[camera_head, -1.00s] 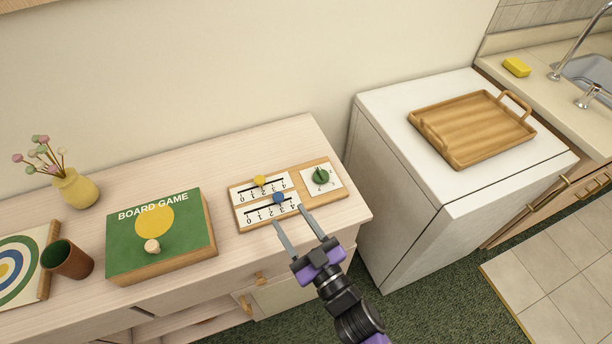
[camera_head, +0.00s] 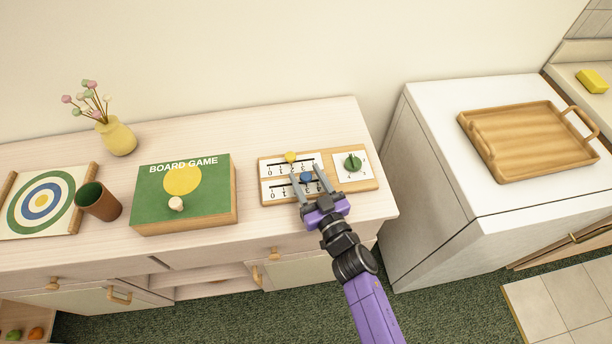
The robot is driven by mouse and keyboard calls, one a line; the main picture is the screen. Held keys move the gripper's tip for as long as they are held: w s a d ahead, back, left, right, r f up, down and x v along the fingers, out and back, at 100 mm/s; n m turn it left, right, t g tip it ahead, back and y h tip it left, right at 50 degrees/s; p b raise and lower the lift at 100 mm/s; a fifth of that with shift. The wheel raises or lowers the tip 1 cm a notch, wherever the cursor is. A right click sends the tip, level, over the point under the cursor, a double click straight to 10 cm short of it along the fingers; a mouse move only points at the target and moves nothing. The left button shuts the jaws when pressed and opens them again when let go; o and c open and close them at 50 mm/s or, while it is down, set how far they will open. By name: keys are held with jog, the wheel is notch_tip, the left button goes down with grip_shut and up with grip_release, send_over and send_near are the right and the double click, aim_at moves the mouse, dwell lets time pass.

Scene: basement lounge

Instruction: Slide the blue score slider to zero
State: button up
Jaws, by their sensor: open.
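The wooden score board (camera_head: 374,184) lies near the right end of the cabinet top. It has two white number scales, each with a knob. The blue score slider (camera_head: 306,177) sits on the front scale, right of its middle, with the 0 mark near the scale's left end. The yellow slider (camera_head: 290,157) sits on the back scale. My gripper (camera_head: 307,172) reaches over the board from the front. It is open, with one finger on each side of the blue slider. Whether the fingers touch it cannot be told.
A green dial (camera_head: 353,163) is on the board's right part. A board game box (camera_head: 205,207) lies to the left, with a brown cup (camera_head: 98,202), a target board (camera_head: 20,228) and a yellow vase (camera_head: 118,138) beyond. A white appliance (camera_head: 432,101) with a wooden tray (camera_head: 527,145) stands right.

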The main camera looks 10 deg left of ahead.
jog(key=shift+w+a, duration=0.25)
jog(key=shift+w, duration=0.1)
jog(key=shift+c, duration=0.4)
grip_shut()
dwell(0.9)
